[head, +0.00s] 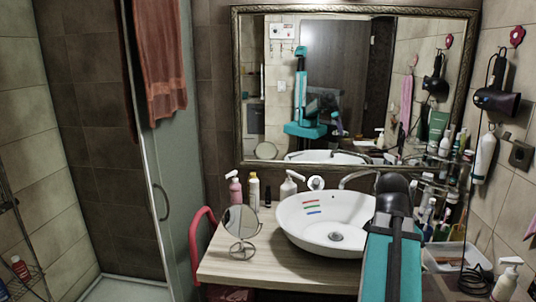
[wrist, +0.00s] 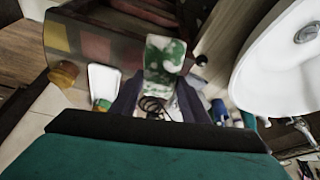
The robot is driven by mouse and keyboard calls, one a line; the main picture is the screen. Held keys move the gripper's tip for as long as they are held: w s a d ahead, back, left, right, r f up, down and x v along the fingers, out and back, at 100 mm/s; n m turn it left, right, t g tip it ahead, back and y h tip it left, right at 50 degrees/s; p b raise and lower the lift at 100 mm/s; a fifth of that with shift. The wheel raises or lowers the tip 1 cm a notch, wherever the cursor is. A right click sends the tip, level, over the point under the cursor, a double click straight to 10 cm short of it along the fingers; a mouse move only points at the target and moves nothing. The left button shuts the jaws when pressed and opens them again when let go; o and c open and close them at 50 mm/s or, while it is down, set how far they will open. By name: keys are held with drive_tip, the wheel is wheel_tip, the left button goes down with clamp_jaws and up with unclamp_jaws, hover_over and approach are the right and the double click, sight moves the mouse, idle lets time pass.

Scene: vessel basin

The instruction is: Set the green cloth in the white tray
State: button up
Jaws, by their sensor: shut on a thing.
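A green and white patterned cloth (wrist: 165,62) shows in the middle of the wrist view. My gripper (wrist: 160,92) is shut on it, and the cloth sticks out beyond the dark jaws. In the head view my teal arm reaches up at the lower right and the cloth and jaws are hidden. A white tray (head: 441,252) lies on the counter right of the basin in the head view, partly covered by my arm. A white rectangular thing (wrist: 103,80) left of the cloth in the wrist view is too blurred to name.
The white basin (head: 325,238) stands on the wooden counter (head: 250,268), left of my arm. A round mirror (head: 240,222) and several bottles (head: 253,188) stand left of it. A shelf of bottles (head: 452,180) is at the right. A black coiled cable (head: 474,281) and pump bottle (head: 507,280) are nearer.

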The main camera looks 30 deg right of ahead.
drive_tip(key=w+a+f+n+t+b, duration=0.2)
drive_tip(key=w+a+n, duration=0.5)
drive_tip(key=w+a, duration=1.25)
drive_tip(key=w+a+n+t+y, duration=0.1)
drive_tip(key=w+a+n, duration=0.4)
drive_tip(key=a, duration=0.3)
drive_tip(key=w+a+f+n+t+y, duration=0.1)
drive_tip(key=w+a+n, duration=0.4)
drive_tip(key=a, duration=0.4)
drive_tip(key=w+a+n+t+y, duration=0.2)
drive_tip(key=w+a+n, duration=0.3)
drive_tip(key=a, duration=0.4)
drive_tip(key=shift+a+f, duration=0.15)
drive_tip(key=s+f, duration=0.5)
drive_tip(key=f, duration=0.1)
drive_tip(key=shift+f, duration=0.35)
drive_tip(key=shift+s, duration=0.1)
